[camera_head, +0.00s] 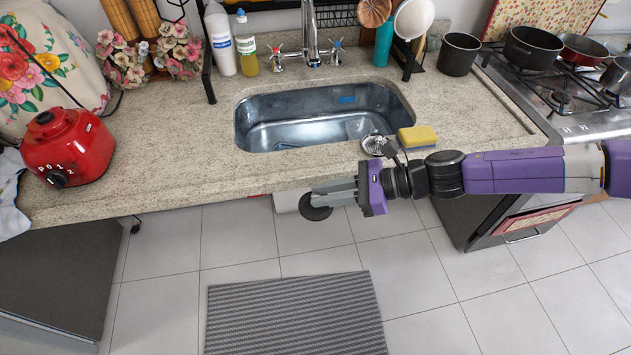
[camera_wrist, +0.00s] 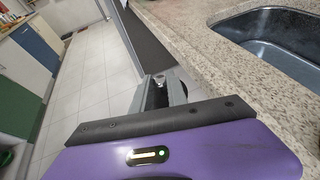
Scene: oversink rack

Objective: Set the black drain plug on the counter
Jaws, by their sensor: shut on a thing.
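The black drain plug (camera_head: 315,207) is a dark round disc at the tips of my gripper (camera_head: 318,199) in the head view. My gripper is shut on it and holds it in front of the counter's front edge, over the floor as seen from above. The speckled beige counter (camera_head: 190,165) runs along the wall, with bare room left of the sink (camera_head: 300,136).
A yellow sponge (camera_head: 418,137) and a metal strainer (camera_head: 375,145) lie right of the sink's front. A red blender base (camera_head: 66,145) stands at the left. Bottles (camera_head: 219,40) stand behind the sink, and a stove (camera_head: 560,90) is at the right. A grey mat (camera_head: 290,315) lies on the floor.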

